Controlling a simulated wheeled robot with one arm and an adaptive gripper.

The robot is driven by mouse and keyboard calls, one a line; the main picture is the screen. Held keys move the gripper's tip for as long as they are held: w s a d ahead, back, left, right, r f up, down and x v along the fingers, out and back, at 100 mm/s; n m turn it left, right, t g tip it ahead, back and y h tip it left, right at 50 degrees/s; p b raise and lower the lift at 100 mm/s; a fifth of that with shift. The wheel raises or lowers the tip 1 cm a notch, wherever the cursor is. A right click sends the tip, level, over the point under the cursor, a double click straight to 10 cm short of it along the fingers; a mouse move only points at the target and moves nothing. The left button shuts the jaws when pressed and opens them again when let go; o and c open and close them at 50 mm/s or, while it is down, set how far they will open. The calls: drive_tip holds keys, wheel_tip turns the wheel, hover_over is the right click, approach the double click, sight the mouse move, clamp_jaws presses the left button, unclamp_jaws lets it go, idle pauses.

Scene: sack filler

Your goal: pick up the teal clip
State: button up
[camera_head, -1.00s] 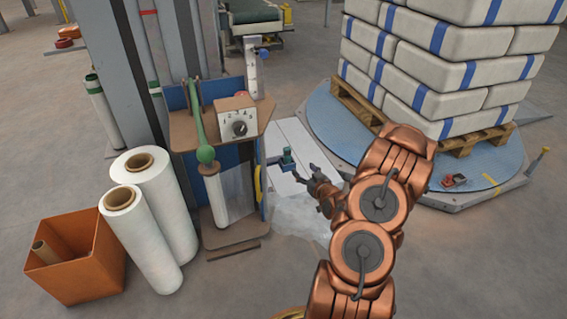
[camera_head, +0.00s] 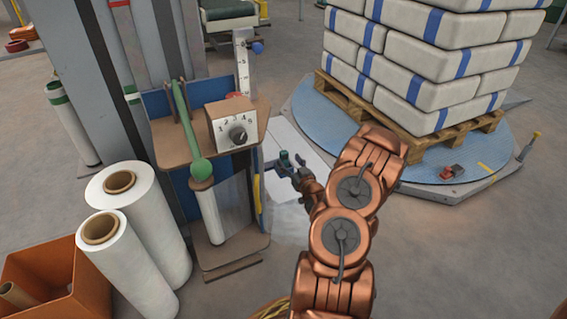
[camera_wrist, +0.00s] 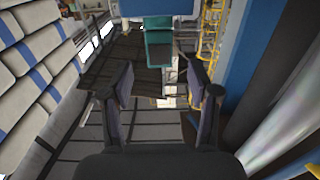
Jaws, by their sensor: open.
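The teal clip (camera_head: 284,158) is small in the head view, just right of the filler post and at the tip of my gripper. In the wrist view the teal clip (camera_wrist: 158,50) has a dark square lower face and hangs below a blue piece (camera_wrist: 157,8). My gripper (camera_head: 294,170) is open; in the wrist view my gripper (camera_wrist: 160,82) has one finger on each side and nothing between them. The clip shows just beyond the fingertips, roughly centred. I cannot tell whether any finger touches it.
A brown-shelved stand with a dial box (camera_head: 232,126) and green lever (camera_head: 184,115) is close on the left. White film rolls (camera_head: 140,215) and an orange bin (camera_head: 55,275) stand further left. A pallet of white sacks (camera_head: 430,60) on a blue turntable (camera_head: 440,166) is on the right.

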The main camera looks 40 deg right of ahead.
sight(285, 159)
drive_tip(key=shift+w+d+f+b, duration=0.25)
drive_tip(key=shift+w+b, duration=0.2)
drive_tip(key=shift+w, duration=0.25)
drive_tip(key=shift+w+d+f+b, duration=0.25)
drive_tip(key=shift+w+b, duration=0.2)
drive_tip(key=shift+w, duration=0.25)
drive_tip(key=shift+w+d+f+b, duration=0.15)
drive_tip(key=shift+w+d+b, duration=0.1)
drive_tip(key=shift+w+b, duration=0.35)
drive_tip(key=shift+w+d+r, duration=0.1)
drive_tip(key=shift+w+d, duration=0.05)
drive_tip(key=shift+w, duration=0.35)
clamp_jaws()
